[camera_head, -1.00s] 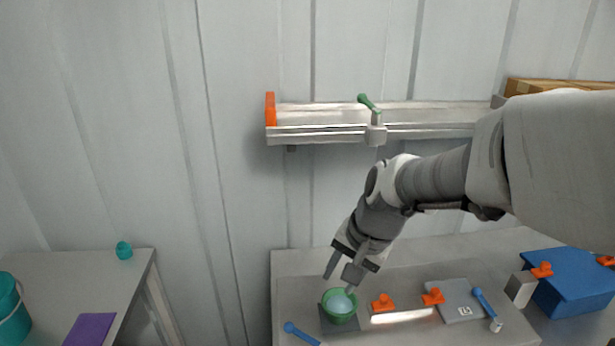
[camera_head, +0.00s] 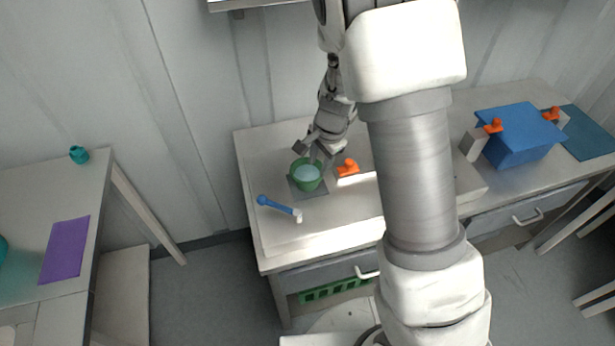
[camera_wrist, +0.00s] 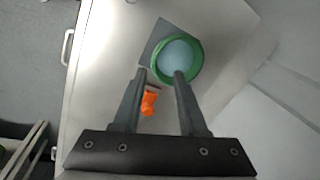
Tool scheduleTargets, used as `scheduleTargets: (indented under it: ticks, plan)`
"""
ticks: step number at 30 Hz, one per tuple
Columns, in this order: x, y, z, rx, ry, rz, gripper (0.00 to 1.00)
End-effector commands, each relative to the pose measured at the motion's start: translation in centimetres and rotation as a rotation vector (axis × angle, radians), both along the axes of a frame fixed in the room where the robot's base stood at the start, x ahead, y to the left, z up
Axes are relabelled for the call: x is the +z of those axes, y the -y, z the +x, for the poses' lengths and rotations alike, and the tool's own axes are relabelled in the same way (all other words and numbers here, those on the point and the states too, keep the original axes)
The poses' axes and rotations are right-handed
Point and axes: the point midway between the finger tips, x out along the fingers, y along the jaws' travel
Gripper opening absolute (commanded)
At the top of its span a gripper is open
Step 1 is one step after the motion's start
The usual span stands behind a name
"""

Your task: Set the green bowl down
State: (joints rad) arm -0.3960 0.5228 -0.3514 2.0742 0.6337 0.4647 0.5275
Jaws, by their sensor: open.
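The green bowl (camera_head: 306,173), with a pale bluish surface inside, stands upright on a dark grey square mat (camera_head: 293,188) on the workbench. It also shows in the wrist view (camera_wrist: 198,58), with a corner of the mat (camera_wrist: 152,48) uncovered beside it. My gripper (camera_head: 314,151) is open at the bowl's far right side. In the wrist view, the two fingers (camera_wrist: 160,74) are spread, and one fingertip overlaps the bowl's rim. I cannot tell whether that finger touches the rim.
An orange-handled piece (camera_head: 347,168) is close to the bowl's right. A blue-handled tool (camera_head: 276,206) lies in front. A blue box (camera_head: 515,134) stands at the bench's right. My own arm hides the bench's middle.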

Motion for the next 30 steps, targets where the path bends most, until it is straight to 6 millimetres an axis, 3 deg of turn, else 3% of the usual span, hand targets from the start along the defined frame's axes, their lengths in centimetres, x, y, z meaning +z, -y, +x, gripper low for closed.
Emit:
scheduleTargets:
  ticks: [3,13,21,30]
  plan:
    - [-2.6,-0.2,0.3,-0.001,-0.003,-0.001,0.42]
    - [-5.2,-0.4,0.8,-0.001,-0.001,0.000,0.42]
    - [-9.0,-0.4,1.2,0.001,-0.002,0.001,0.42]
    - [-9.5,-0.5,1.4,0.001,0.002,0.001,0.42]
